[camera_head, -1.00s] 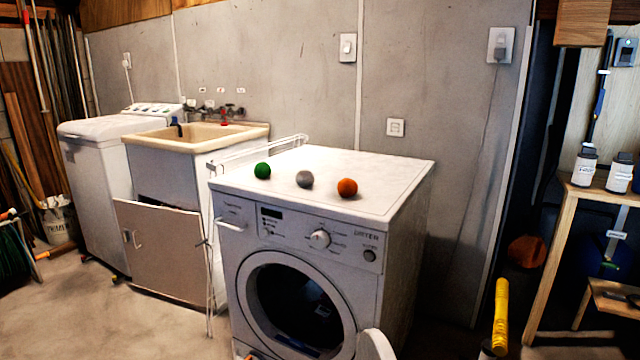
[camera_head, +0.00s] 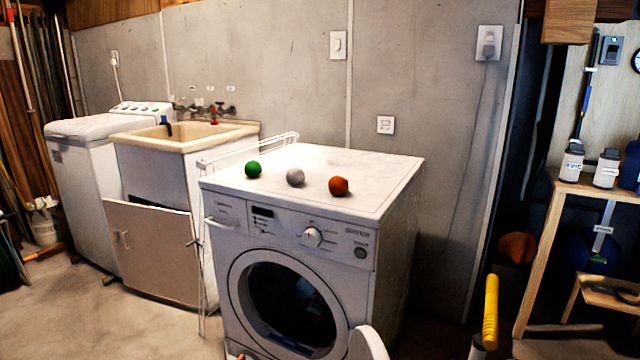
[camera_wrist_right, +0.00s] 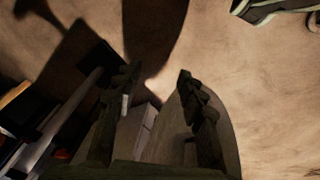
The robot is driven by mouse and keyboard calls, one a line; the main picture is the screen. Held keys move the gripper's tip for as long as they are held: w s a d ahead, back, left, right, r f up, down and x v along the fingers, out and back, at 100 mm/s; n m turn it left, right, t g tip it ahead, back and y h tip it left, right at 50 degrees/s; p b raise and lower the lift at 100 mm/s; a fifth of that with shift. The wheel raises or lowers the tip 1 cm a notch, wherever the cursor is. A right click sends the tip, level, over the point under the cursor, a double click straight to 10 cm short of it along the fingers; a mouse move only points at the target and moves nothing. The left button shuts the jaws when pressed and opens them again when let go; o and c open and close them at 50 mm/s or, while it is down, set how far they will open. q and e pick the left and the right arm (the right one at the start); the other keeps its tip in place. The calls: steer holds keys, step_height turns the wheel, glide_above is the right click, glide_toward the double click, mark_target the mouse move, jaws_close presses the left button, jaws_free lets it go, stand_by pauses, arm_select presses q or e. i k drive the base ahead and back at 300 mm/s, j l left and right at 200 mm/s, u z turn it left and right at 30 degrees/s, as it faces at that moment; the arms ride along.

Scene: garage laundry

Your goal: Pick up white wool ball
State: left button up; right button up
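The white wool ball (camera_head: 295,177) looks pale grey-white and sits on the dryer's white top (camera_head: 375,170) near its front edge. A green ball (camera_head: 253,169) is to its left and an orange ball (camera_head: 339,186) to its right, each apart from it. My right gripper (camera_wrist_right: 158,82) shows in the right wrist view with its two dark fingers spread and nothing between them. Floor lies beyond the fingers in that view, and no ball shows there. My left gripper is not in view.
The dryer (camera_head: 290,250) stands before the grey wall. A wire rack (camera_head: 250,150) is by its left edge, beside the utility sink (camera_head: 185,138). A wooden shelf (camera_head: 560,200) with bottles stands at right. The dryer top behind the balls is clear.

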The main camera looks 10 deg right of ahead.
mark_target(295, 175)
steer(key=k+l+z, duration=0.1)
steer(key=k+l, duration=0.1)
steer(key=l, duration=0.25)
steer(key=j+z, duration=0.55)
steer(key=z, duration=0.15)
steer(key=j+z, duration=0.35)
steer(key=i+j+z, duration=0.1)
steer(key=j+z, duration=1.1)
steer(key=j, duration=0.5)
steer(key=j+z, duration=0.15)
steer(key=j, duration=0.55)
steer(key=k+j+z, duration=0.2)
steer(key=j, duration=0.5)
steer(key=i, duration=0.05)
